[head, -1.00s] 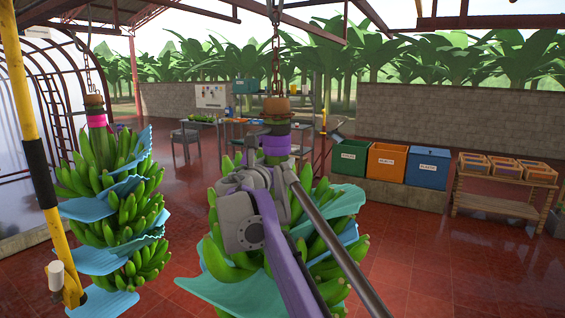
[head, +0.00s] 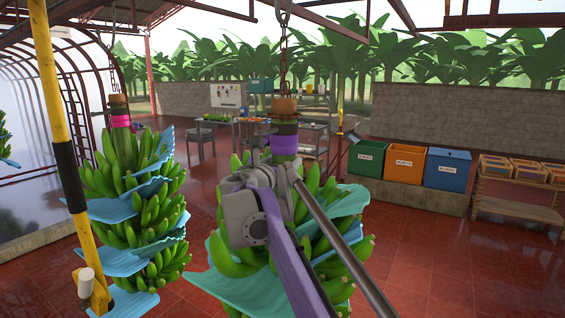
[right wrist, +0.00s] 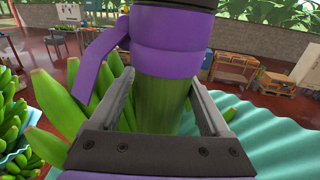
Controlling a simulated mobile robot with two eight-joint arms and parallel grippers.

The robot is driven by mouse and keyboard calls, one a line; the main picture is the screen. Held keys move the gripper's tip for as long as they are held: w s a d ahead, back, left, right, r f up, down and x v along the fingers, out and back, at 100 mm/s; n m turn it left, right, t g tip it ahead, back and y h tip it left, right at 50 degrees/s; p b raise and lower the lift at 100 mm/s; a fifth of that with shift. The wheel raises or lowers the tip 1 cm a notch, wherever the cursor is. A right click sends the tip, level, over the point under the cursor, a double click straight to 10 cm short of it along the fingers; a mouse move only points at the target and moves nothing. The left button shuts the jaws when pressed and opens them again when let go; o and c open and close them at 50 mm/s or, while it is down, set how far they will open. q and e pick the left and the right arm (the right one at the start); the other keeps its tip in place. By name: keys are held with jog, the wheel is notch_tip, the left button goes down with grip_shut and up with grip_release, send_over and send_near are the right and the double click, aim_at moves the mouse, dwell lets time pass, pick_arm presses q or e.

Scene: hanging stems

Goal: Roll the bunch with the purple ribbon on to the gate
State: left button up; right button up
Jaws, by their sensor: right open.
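The bunch with the purple ribbon hangs upright in the middle of the head view, with green bananas (head: 222,255) and blue-green sheets between them. Its purple ribbon (head: 284,145) wraps the stem under a dark band; it also shows in the right wrist view (right wrist: 168,50). My right gripper (right wrist: 160,105) is open, its two fingers on either side of the green stem (right wrist: 162,106) just below the ribbon. In the head view my right arm hides part of this bunch. A yellow post with a black band (head: 68,175), perhaps part of the gate, stands at the left. My left gripper is not in view.
A bunch with a pink ribbon (head: 120,121) hangs to the left, between the post and the purple-ribbon bunch. An arched frame (head: 78,90) stands behind it. Green, orange and blue bins (head: 405,163) and a crate bench (head: 515,207) stand at the right. Red floor there is clear.

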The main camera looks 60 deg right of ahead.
jog(key=shift+o, duration=1.4)
jog(key=shift+w, duration=0.35)
jog(key=shift+s, duration=0.1)
jog(key=a, duration=0.3)
jog(key=s+a+b, duration=0.1)
jog(key=a, duration=0.5)
jog(key=shift+s+a, duration=0.25)
jog(key=shift+s, duration=0.15)
jog(key=shift+s+a, duration=0.2)
jog(key=shift+a, duration=0.3)
